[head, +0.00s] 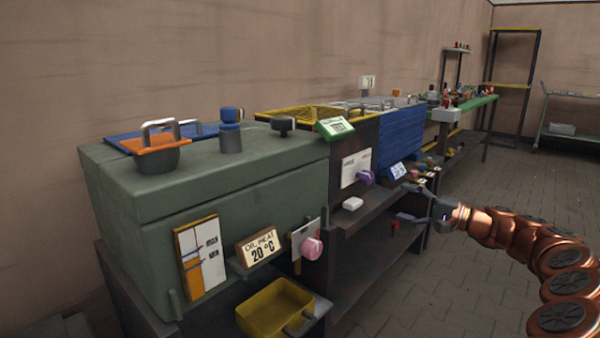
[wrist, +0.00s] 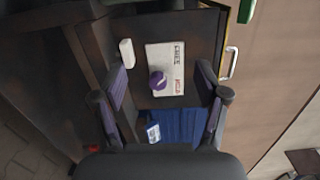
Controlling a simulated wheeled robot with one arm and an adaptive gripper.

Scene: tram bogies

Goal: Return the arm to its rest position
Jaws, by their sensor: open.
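My copper-coloured arm (head: 545,255) reaches in from the right in the head view. My gripper (head: 428,205) is at its end, in front of the bench row, with its fingers apart and nothing between them. In the wrist view the gripper (wrist: 163,110) is open, its two dark fingers on either side of a white panel (wrist: 178,58) with a purple knob (wrist: 158,80). The same purple knob shows in the head view (head: 364,177), left of the gripper. I cannot tell the exact distance between fingers and panel.
A green box unit (head: 240,190) with a pink knob (head: 312,248) and a yellow tray (head: 274,308) stand at the left. A blue unit (head: 402,135) is behind the gripper. Paved floor (head: 430,290) is free below the arm and to the right. A shelf cart (head: 570,115) stands far right.

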